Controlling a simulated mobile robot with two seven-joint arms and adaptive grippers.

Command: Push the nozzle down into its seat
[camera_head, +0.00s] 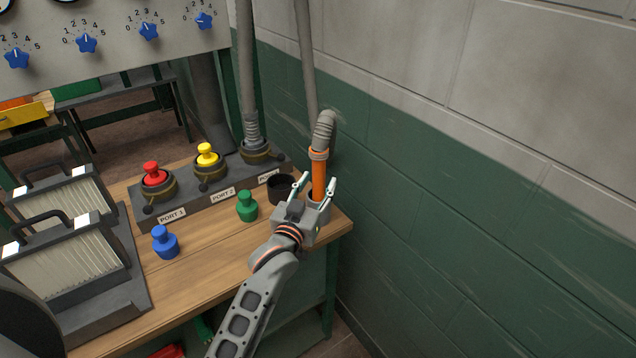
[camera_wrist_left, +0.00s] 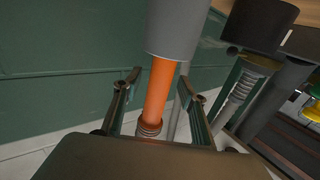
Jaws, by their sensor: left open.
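The nozzle (camera_head: 319,176) is an orange tube with a collar and grey hose at its upper end. It stands upright near the table's right corner. Its lower end meets a grey cylindrical seat (camera_head: 319,207), partly hidden by my gripper; how deep it sits I cannot tell. In the left wrist view, which looks upside down, the nozzle (camera_wrist_left: 157,92) runs into the grey seat (camera_wrist_left: 176,28). My left gripper (camera_head: 318,183) is open, with its fingers on either side of the nozzle. In the wrist view, gaps show between the fingers (camera_wrist_left: 164,84) and the tube. My right gripper is out of view.
A black cup (camera_head: 281,189) stands just left of the gripper. Behind it is a grey port block (camera_head: 175,208) with red and yellow plugs and a hose. Green (camera_head: 247,206) and blue (camera_head: 165,242) plugs stand on the table. A green-grey wall (camera_head: 450,210) is close on the right.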

